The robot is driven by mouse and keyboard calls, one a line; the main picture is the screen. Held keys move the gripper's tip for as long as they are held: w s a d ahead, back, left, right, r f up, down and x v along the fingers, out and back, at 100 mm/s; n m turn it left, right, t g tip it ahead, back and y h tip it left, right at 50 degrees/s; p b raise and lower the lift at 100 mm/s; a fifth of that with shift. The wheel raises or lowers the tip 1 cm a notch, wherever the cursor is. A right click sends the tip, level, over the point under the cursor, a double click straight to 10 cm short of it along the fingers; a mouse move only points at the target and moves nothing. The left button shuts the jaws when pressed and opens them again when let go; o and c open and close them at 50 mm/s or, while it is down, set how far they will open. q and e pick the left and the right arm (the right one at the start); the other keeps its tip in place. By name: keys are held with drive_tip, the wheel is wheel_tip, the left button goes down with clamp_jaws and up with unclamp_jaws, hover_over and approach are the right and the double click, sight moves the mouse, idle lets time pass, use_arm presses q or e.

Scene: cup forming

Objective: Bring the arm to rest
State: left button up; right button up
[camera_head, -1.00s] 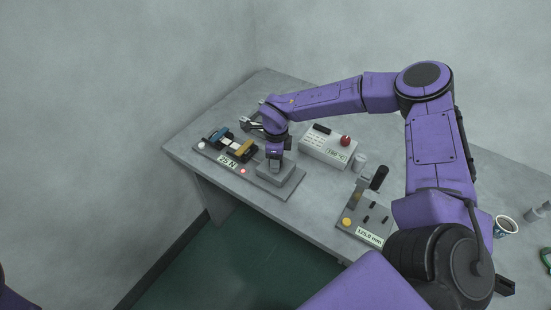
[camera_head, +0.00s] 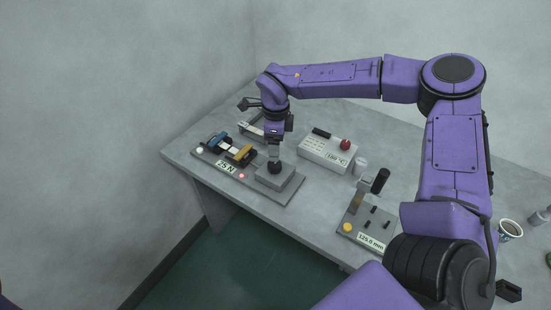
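My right arm reaches in from the right across the table. Its wrist is bent down, and the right gripper (camera_head: 274,151) points down above the stepped grey block (camera_head: 285,184) at the end of the tester marked 25 N. A dark round knob (camera_head: 274,167) shows on the block just under the gripper. I cannot tell whether they touch, and the fingers are too small and overlapped to read. My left gripper is out of view.
The 25 N tester (camera_head: 210,158) has blue and yellow parts. A white control box (camera_head: 322,151) with a red knob, a pale cup (camera_head: 360,165), a gauge plate (camera_head: 353,220) marked 125.0 mm and a coffee cup (camera_head: 510,229) share the grey table (camera_head: 330,108). The back table is largely clear.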

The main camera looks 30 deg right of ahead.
drive_tip(key=shift+r, duration=0.9)
